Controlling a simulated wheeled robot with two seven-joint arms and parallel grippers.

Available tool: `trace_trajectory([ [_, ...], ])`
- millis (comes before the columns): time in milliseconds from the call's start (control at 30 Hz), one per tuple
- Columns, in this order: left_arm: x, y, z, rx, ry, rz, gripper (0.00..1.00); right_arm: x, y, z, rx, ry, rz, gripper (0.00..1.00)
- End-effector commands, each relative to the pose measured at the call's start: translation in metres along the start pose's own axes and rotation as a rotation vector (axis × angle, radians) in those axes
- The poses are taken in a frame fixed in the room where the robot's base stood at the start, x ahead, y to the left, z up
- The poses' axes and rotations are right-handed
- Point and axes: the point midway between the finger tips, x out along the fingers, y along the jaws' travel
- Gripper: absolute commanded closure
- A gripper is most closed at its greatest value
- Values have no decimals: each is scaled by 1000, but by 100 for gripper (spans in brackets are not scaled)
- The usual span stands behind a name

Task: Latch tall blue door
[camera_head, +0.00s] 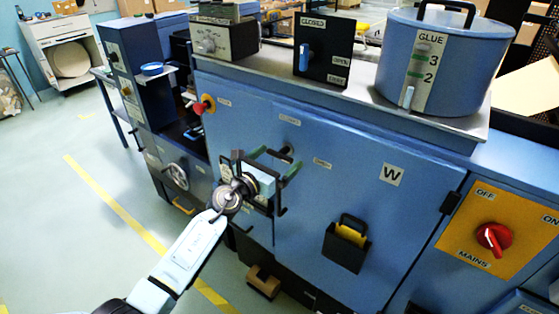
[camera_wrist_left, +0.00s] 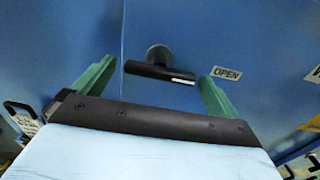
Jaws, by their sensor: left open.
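The tall blue door (camera_head: 355,205) bears a W label and looks about flush with the cabinet front; a small gap cannot be ruled out. Its black latch handle (camera_head: 287,152) is near the door's left edge. In the left wrist view the handle (camera_wrist_left: 160,70) is a bar lying nearly level on a round boss, its white-marked end towards the OPEN label (camera_wrist_left: 227,73). My left gripper (camera_head: 281,157) is open in front of the handle. In the left wrist view its green fingers (camera_wrist_left: 155,88) stand either side of the handle, apparently without touching it. My right gripper is not in view.
A black pocket with a yellow item (camera_head: 347,245) hangs low on the door. A red mains knob (camera_head: 494,237) is on the right. A red knob (camera_head: 203,105) sticks out on the left. The glue pot (camera_head: 455,75) stands on top. Floor at left is clear.

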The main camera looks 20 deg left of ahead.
Motion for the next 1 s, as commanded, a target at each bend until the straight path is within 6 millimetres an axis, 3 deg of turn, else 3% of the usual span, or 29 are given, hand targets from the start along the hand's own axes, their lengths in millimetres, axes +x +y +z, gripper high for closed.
trace_trajectory([
  [200,14,0,0,0,1,-1,2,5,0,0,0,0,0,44],
  [467,15,0,0,0,1,-1,2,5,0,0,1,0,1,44],
  [800,15,0,0,0,1,-1,45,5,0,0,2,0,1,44],
  [1000,15,0,0,-11,1,-1,46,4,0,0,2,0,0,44],
])
